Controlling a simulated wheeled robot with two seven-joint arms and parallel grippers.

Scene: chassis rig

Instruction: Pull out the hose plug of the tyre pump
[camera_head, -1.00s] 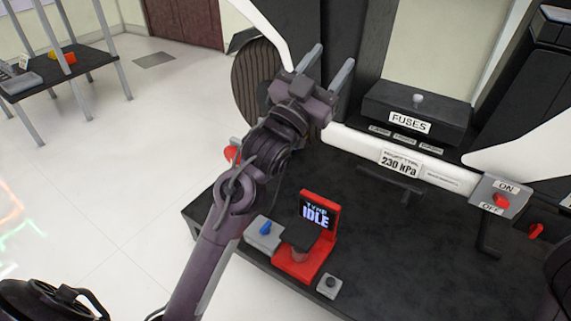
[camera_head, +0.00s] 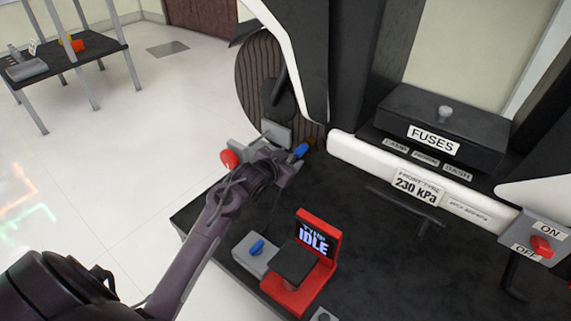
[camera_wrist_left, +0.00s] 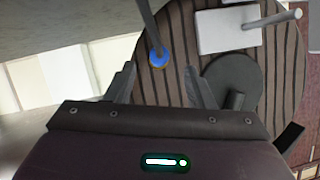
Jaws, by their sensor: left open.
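The tyre pump (camera_head: 328,233) is a red stand with a screen reading IDLE, low in the head view. A small blue piece (camera_head: 300,151) shows just beyond my left gripper (camera_head: 288,157). In the left wrist view, a round blue end (camera_wrist_left: 159,57) on a grey rod lies ahead, between the lines of the open fingers (camera_wrist_left: 160,75). The fingers look empty. I cannot tell for certain which blue piece is the hose plug. My right gripper is out of view.
A ribbed tyre (camera_head: 258,75) stands behind the gripper. A red knob (camera_head: 229,159) is left of it. The fuse box (camera_head: 440,115) and white bar (camera_head: 365,160) are to the right, with an ON/OFF switch (camera_head: 541,245). The black deck (camera_head: 390,260) has clear room.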

